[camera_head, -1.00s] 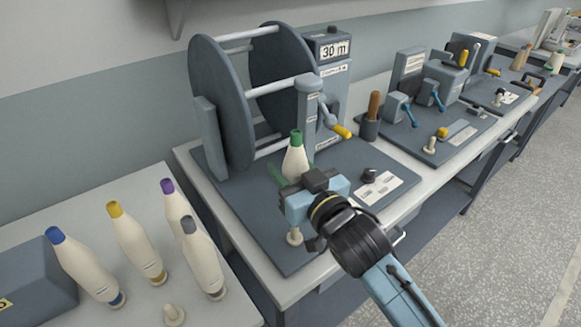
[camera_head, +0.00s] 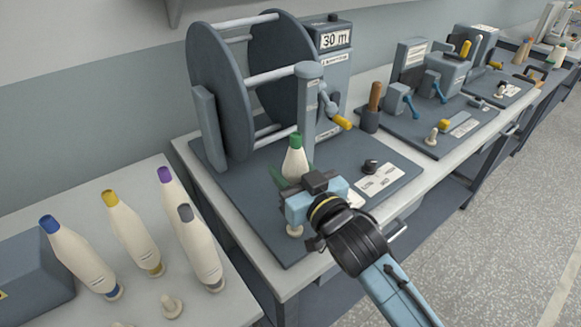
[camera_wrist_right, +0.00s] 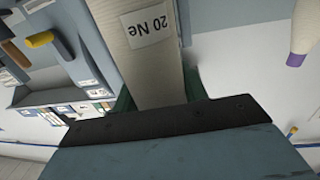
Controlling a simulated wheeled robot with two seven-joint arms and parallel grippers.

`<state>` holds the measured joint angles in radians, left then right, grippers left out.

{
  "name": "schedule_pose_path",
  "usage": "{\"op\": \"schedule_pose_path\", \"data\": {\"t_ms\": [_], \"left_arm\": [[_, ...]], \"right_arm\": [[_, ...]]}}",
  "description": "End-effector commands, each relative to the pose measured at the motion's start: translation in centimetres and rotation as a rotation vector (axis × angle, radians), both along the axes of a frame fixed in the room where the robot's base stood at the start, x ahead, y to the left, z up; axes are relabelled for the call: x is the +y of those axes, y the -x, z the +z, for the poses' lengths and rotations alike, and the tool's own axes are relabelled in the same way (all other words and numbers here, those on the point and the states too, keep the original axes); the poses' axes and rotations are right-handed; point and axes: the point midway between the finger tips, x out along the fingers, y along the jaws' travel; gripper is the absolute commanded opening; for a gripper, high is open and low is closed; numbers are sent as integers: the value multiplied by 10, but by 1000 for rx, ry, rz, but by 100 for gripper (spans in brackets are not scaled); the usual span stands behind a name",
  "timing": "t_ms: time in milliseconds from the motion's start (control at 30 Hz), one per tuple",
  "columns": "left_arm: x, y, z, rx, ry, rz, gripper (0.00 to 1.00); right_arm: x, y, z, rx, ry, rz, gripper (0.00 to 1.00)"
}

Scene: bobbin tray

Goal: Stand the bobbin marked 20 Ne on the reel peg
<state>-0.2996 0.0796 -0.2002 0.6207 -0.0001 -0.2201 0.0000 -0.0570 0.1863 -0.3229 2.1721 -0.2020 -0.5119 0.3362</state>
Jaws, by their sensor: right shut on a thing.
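The bobbin marked 20 Ne (camera_head: 296,160) is cream with a green tip. It stands roughly upright above the reel's base plate, and its label shows in the right wrist view (camera_wrist_right: 148,35). My right gripper (camera_head: 308,192) is shut on its lower part and hides the bottom end in the head view. A pale peg (camera_head: 295,231) shows just below the gripper, on the near part of the base plate (camera_head: 266,232). I cannot tell whether the bobbin touches it. My left gripper is not in view.
Bobbins with blue (camera_head: 82,258), yellow (camera_head: 133,235), purple (camera_head: 172,200) and grey (camera_head: 202,250) tips stand on the left table beside an empty peg (camera_head: 171,306). The reel wheel (camera_head: 220,92) and its post (camera_head: 308,110) stand behind the held bobbin.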

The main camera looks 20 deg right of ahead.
Motion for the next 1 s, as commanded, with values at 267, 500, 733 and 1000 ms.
{"op": "schedule_pose_path", "data": {"t_ms": [267, 500, 733, 1000], "left_arm": [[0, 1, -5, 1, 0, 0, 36], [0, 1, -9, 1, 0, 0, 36], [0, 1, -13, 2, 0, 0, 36], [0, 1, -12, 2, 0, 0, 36]], "right_arm": [[0, 0, -9, -1, -1, 0, 18], [0, 0, -16, -1, -1, 0, 18], [0, 0, -23, 0, -1, 0, 18], [0, 0, -22, -1, -1, 0, 68]]}}
